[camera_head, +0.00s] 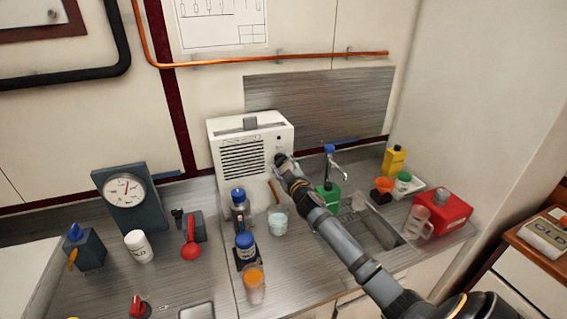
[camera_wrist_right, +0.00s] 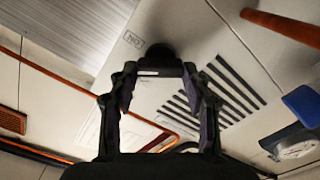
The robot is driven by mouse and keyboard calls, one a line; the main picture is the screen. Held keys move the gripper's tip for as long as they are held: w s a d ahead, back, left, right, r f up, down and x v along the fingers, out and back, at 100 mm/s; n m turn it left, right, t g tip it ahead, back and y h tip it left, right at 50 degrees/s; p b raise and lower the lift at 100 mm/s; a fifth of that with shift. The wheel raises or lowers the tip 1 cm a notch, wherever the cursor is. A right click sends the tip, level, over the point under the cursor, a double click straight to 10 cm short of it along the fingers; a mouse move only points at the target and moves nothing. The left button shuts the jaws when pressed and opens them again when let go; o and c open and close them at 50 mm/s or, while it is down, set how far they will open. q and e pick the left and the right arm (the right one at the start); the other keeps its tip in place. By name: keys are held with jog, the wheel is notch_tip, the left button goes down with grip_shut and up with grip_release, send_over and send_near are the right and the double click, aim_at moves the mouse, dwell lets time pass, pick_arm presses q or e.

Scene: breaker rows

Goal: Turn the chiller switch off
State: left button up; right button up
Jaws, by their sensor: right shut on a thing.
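The chiller is a white box (camera_head: 222,128) with a slotted vent, standing against the back wall. My right gripper (camera_head: 283,161) reaches to the right side of its front face, where a dark switch knob sits. In the right wrist view, the dark knob (camera_wrist_right: 161,54) is at the tips of my right gripper (camera_wrist_right: 160,72), beside a printed "ON" mark (camera_wrist_right: 131,38). The fingers are shut on the knob and partly hide it, so its exact angle is unclear. The vent slots (camera_wrist_right: 215,100) show to the right. My left gripper is not in view.
A blue-capped bottle (camera_head: 239,206), a clear beaker (camera_head: 278,224) and a green bottle (camera_head: 328,196) stand on the counter near my right arm. A sink (camera_head: 385,236) with a tap lies right of them. A dial gauge (camera_head: 125,190) stands at left.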

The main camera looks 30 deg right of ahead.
jog(key=n+p, duration=0.2)
jog(key=n, duration=0.3)
jog(key=shift+n, duration=0.3)
jog(key=n+p, duration=0.1)
jog(key=n, duration=0.3)
jog(key=shift+f+n+p, duration=0.15)
jog(key=shift+n+p, duration=0.2)
jog(key=shift+n, duration=0.05)
jog(key=o, duration=1.2)
jog(key=shift+c, duration=0.2)
jog(key=shift+s+a, duration=0.1)
jog(key=shift+s, duration=0.1)
jog(key=v, duration=1.1)
jog(key=shift+s, duration=0.25)
